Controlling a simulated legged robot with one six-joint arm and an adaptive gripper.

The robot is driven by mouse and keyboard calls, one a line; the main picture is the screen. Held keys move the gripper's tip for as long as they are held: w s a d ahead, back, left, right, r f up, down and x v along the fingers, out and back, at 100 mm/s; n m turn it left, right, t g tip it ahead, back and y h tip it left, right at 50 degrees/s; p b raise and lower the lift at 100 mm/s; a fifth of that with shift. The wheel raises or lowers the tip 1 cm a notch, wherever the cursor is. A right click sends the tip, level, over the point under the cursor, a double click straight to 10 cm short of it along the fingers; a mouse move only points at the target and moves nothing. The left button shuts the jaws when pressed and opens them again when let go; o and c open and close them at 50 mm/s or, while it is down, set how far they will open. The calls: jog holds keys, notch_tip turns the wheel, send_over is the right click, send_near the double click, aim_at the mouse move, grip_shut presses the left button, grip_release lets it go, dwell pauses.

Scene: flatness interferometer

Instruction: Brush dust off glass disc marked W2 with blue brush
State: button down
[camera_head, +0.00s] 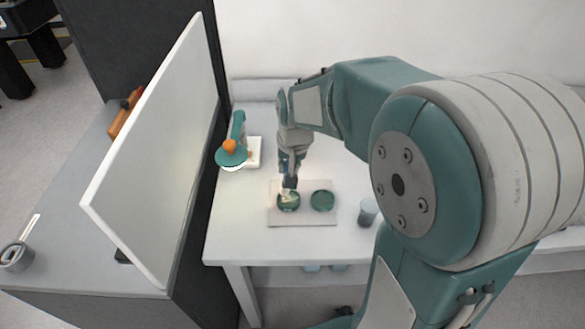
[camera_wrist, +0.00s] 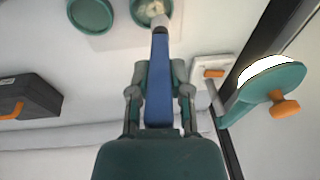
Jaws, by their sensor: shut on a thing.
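My gripper (camera_head: 290,165) is shut on the blue brush (camera_wrist: 160,85), which points away from it in the wrist view. In the head view, the brush's pale tip is at the left of two green round discs (camera_head: 288,203), touching or just above it. Whitish patches show on that disc, which also appears in the wrist view (camera_wrist: 143,15). The other green disc (camera_head: 322,201) lies to its right and looks clear. Both lie on a pale mat (camera_head: 302,220). No W2 marking is readable on either disc, so I cannot tell which is which.
A teal device with an orange knob (camera_head: 230,147) stands on the table left of my gripper. A grey-blue cup (camera_head: 368,210) is right of the mat. A tall white panel (camera_head: 155,160) borders the left side. A dark case (camera_wrist: 28,97) shows in the wrist view.

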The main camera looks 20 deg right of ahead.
jog(key=shift+f, duration=0.55)
dwell(0.8)
jog(key=shift+s+d, duration=0.2)
jog(key=shift+s, duration=0.3)
jog(key=shift+s+d, duration=0.1)
jog(key=shift+s, duration=0.2)
jog(key=shift+s+d, duration=0.15)
jog(key=shift+s, duration=0.1)
jog(key=shift+s+d, duration=0.15)
jog(key=shift+s, duration=0.1)
jog(key=shift+r, duration=0.1)
dwell(0.3)
jog(key=shift+r, duration=0.45)
jog(key=shift+w, duration=0.1)
